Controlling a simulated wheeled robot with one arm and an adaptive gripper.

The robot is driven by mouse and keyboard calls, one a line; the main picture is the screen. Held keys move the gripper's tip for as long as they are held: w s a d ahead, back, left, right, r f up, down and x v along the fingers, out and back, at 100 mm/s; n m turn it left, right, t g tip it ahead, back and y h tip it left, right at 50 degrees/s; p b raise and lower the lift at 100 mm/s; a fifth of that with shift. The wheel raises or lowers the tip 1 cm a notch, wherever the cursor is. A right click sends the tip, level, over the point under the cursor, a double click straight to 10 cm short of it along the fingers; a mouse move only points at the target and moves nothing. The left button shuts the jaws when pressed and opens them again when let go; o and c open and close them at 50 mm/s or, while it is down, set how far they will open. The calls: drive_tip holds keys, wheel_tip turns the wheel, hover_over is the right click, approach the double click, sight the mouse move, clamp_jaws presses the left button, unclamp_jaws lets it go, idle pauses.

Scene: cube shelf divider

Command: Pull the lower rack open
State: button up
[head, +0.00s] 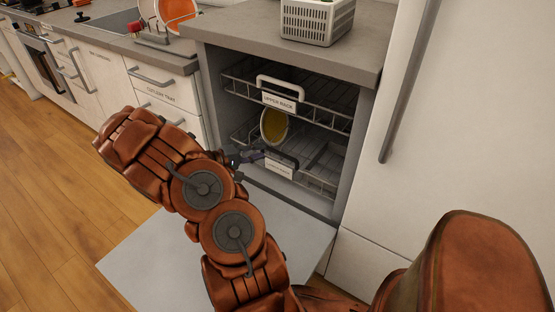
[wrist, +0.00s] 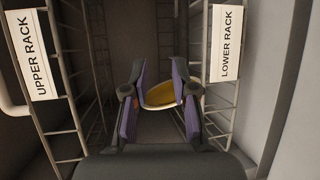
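The lower rack (head: 322,170) is a grey wire rack inside the open dishwasher, with a white "LOWER RACK" label that also shows at the right of the wrist view (wrist: 227,43). A yellow dish with a pale rim (head: 274,126) stands tilted inside the dishwasher. My gripper (head: 272,156) is at the rack's front, just above the label in the head view. In the wrist view my gripper (wrist: 160,82) has its fingers spread, with the yellow dish (wrist: 166,100) seen beyond them. I see no rack handle between the fingers; part of the rack front is hidden by my gripper.
The upper rack (head: 335,112), with a white handle and label, is above my gripper. The dishwasher door (head: 150,262) lies folded down below my arm. A counter (head: 350,50) with a white basket is overhead, and a tall white cabinet (head: 450,130) stands at right.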

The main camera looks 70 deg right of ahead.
approach(277, 151)
drive_tip(key=s+d+f, duration=0.1)
drive_tip(key=s+d, duration=0.1)
drive_tip(key=shift+n+h, duration=0.3)
drive_tip(key=shift+f+b+x, duration=0.15)
drive_tip(key=shift+b+x, duration=0.05)
drive_tip(key=shift+x, duration=1.6)
drive_tip(key=shift+f+b+x, duration=0.15)
drive_tip(key=shift+b+x, duration=0.05)
drive_tip(key=shift+x, duration=1.65)
drive_tip(key=shift+w, duration=0.1)
drive_tip(key=shift+c, duration=0.4)
clamp_jaws()
